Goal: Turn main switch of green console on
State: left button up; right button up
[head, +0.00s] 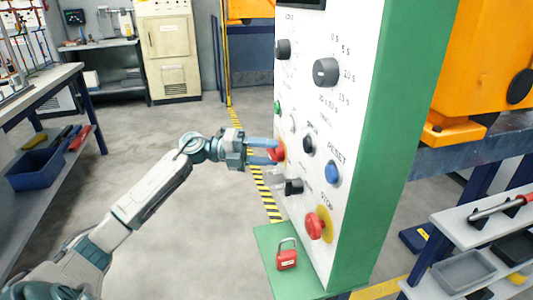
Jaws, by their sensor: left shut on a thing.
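The green console (383,130) stands right of centre, with a white front panel of knobs and buttons. My left gripper (272,150) reaches the panel's left edge from the left. Its blue fingers are shut on a red knob (280,153) with a yellow backing, which looks like the main switch. The fingers hide part of the knob, and its exact turn angle cannot be read. My right gripper is not in view.
The panel also carries a large black dial (326,72), a blue reset button (333,172), a black lever (294,187) and a red stop button (316,226). A red padlock (287,260) rests on the green ledge (268,237) below. Open floor lies left.

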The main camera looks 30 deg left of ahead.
pick_arm(q)
jog(key=o, duration=1)
jog(key=shift+b+v, duration=0.85)
jog(key=shift+v, duration=4.55)
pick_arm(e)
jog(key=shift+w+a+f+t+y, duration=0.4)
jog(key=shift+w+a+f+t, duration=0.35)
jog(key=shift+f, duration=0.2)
